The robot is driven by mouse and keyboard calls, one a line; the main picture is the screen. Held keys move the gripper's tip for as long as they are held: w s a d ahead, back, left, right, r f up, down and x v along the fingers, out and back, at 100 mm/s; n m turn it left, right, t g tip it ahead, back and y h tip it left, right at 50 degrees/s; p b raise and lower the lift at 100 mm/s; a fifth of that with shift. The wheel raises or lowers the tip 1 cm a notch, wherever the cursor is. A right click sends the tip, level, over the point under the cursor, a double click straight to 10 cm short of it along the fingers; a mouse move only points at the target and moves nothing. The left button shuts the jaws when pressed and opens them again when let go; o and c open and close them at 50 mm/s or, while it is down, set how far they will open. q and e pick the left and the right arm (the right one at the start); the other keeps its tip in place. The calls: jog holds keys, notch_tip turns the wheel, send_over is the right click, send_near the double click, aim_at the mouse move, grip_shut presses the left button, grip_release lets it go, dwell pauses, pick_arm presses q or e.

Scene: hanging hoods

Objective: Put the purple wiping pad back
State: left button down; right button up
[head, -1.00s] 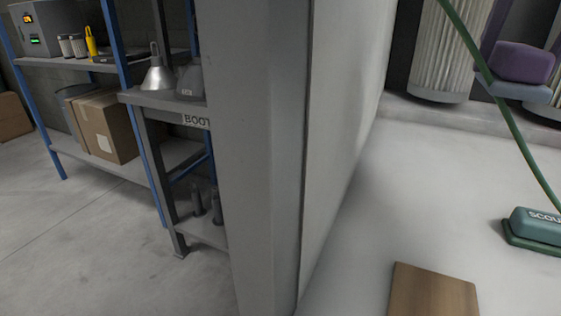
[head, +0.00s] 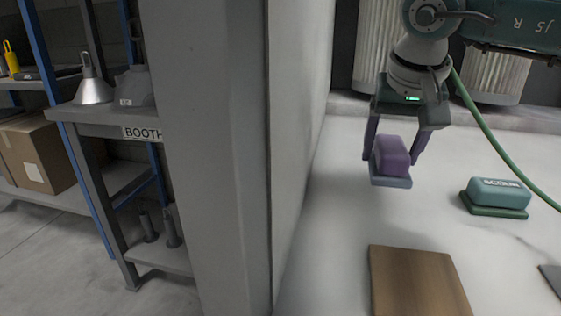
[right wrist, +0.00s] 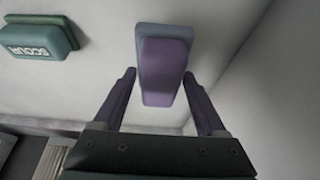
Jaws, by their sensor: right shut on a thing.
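The purple wiping pad (head: 391,153) has a purple grip block on a flat blue-grey base. My right gripper (head: 391,161) points down over it, shut on the purple block with one finger on each side. The pad hangs level above the pale surface, left of the teal SCOUR block. In the right wrist view the pad (right wrist: 164,70) lies between the fingertips (right wrist: 160,76), its base facing away. I cannot tell how high it is above the surface. My left gripper is not in view.
The teal SCOUR block (head: 498,192) sits on a green base at right, with a green hose (head: 485,125) behind. A wooden board (head: 415,280) lies in front. A grey wall (head: 300,110) stands close on the left. Pleated filters (head: 375,45) stand at the back.

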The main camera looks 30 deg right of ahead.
aim_at(394, 149)
notch_tip(394, 149, down, 4)
jog(key=shift+f+b, duration=0.2)
jog(key=shift+b, duration=0.2)
jog(key=shift+f, duration=0.15)
jog(key=o, duration=1.2)
jog(key=shift+o, duration=0.2)
jog(key=shift+r, duration=0.4)
jog(key=p+v, duration=0.2)
jog(key=v, duration=0.9)
jog(key=shift+w, duration=0.1)
jog(key=shift+s+a+r, duration=0.15)
jog(key=shift+s+r, duration=0.05)
jog(key=shift+r, duration=0.1)
